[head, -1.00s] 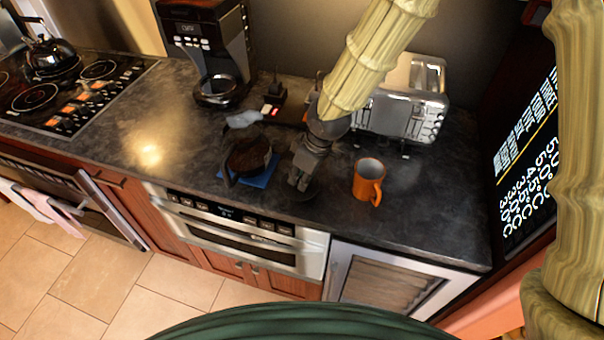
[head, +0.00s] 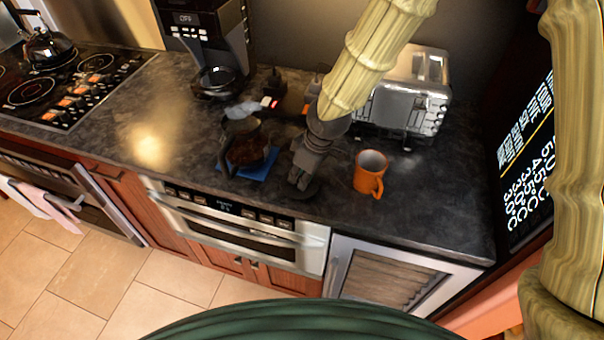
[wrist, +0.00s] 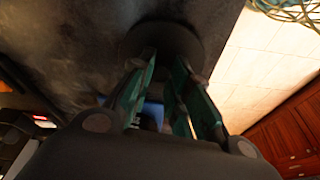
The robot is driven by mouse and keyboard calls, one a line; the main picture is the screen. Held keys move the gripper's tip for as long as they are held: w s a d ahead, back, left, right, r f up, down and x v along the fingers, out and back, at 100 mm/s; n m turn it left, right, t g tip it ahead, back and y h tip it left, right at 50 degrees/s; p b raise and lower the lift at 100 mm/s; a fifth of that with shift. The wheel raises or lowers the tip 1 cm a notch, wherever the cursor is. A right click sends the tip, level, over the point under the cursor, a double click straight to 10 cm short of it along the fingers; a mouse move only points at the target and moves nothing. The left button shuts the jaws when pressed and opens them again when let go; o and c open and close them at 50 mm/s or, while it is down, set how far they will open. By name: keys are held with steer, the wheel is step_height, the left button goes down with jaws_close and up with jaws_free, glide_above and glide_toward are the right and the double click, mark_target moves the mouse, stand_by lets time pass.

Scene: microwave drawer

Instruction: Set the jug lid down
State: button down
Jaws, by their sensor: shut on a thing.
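The jug lid (wrist: 165,38) is a dark round disc at the fingertips in the wrist view. It also shows as a dark rim under my gripper in the head view (head: 309,193). My gripper (head: 297,183) points down near the front of the counter, shut on the lid; its green-lined fingers (wrist: 162,68) show in the wrist view. The lid is low over the dark counter; I cannot tell whether it touches. The dark glass jug (head: 246,152) stands left of my gripper on a blue mat (head: 262,168), with pale steam above it.
An orange mug (head: 369,176) stands close to the right of my gripper. A toaster (head: 408,98) is behind it, and a coffee maker (head: 205,40) is at the back left. The counter's front edge is near. Open counter (head: 135,125) lies left of the jug.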

mark_target(313, 188)
steer(key=shift+f, duration=0.4)
steer(key=c, duration=1.3)
jaws_free()
steer(key=shift+o, duration=0.2)
steer(key=v, duration=1.2)
